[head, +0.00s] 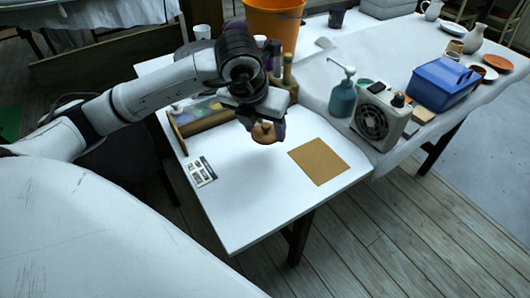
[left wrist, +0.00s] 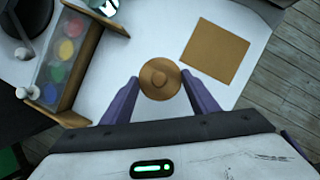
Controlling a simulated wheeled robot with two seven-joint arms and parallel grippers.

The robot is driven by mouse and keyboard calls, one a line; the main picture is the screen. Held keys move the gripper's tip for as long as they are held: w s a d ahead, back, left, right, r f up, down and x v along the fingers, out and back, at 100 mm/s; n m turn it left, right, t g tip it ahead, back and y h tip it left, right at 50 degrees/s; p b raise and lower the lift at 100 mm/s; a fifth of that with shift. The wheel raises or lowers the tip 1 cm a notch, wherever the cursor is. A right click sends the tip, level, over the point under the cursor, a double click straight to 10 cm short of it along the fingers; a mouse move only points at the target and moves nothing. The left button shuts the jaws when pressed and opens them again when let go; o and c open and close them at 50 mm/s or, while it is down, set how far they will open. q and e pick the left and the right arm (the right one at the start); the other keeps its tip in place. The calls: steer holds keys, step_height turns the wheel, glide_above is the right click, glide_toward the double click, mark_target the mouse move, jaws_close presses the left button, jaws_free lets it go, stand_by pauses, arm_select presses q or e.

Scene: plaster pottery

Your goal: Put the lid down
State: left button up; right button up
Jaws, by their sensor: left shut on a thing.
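A round brown lid with a knob (head: 264,133) is in my left gripper (head: 263,130), above the white table in the head view. In the left wrist view the lid (left wrist: 160,78) sits between the two purple fingers of the left gripper (left wrist: 160,86), which are shut on it. A square brown mat (head: 319,161) lies flat on the table to the right of the lid. The mat also shows in the left wrist view (left wrist: 215,53). My right gripper is not in view.
A wooden paint rack (head: 207,121) and a printed card (head: 200,171) lie to the left. An orange bucket (head: 273,22) is behind. A soap pump bottle (head: 343,98), a small fan heater (head: 378,122) and a blue box (head: 442,84) stand at right. The table front is clear.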

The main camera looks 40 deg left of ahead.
arm_select(q)
step_height(320, 180, down, 7)
steer(key=shift+f, duration=0.15)
stand_by(0.4)
steer(key=o, duration=1)
steer(key=v, duration=1.2)
steer(key=shift+w, duration=0.1)
